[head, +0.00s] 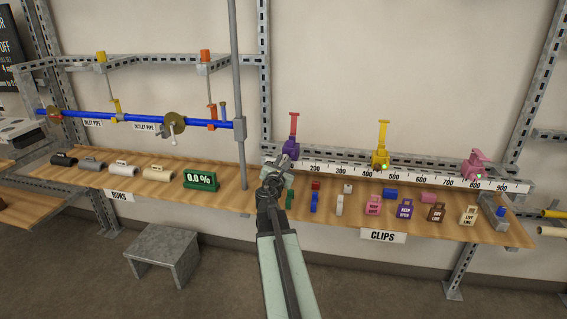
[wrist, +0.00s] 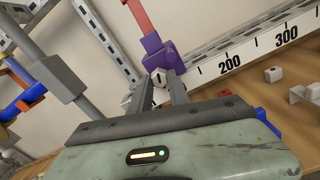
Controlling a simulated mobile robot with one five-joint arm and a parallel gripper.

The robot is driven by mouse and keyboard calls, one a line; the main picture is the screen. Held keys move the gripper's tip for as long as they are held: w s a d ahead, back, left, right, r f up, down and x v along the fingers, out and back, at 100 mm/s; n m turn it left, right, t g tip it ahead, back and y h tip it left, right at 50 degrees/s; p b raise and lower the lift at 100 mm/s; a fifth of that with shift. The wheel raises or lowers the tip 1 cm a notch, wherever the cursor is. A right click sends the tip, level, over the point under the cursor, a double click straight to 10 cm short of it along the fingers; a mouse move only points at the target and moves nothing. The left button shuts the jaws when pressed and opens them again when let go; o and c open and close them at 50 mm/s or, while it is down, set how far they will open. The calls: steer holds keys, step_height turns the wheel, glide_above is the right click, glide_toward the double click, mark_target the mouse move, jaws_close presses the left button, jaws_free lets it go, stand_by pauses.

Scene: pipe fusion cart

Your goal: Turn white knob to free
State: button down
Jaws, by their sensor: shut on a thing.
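A purple clamp (head: 291,148) with an upright red handle (head: 293,124) sits at the left end of the ruler rail; it also shows in the wrist view (wrist: 158,50). A small white knob (wrist: 158,76) with a dark mark is low on the clamp's front. My gripper (head: 277,166) reaches up to it, and in the wrist view its two fingers are shut on the white knob, one on each side. In the head view my gripper hides the knob. The exact angle of the dark mark is hard to read.
Small coloured blocks and labelled clips lie on the wooden shelf (head: 330,222) right of my gripper. A grey vertical post (head: 238,100) stands close on the left.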

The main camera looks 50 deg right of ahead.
steer(key=shift+n, duration=0.5)
steer(key=c, duration=1.2)
jaws_free()
steer(key=shift+c, duration=0.2)
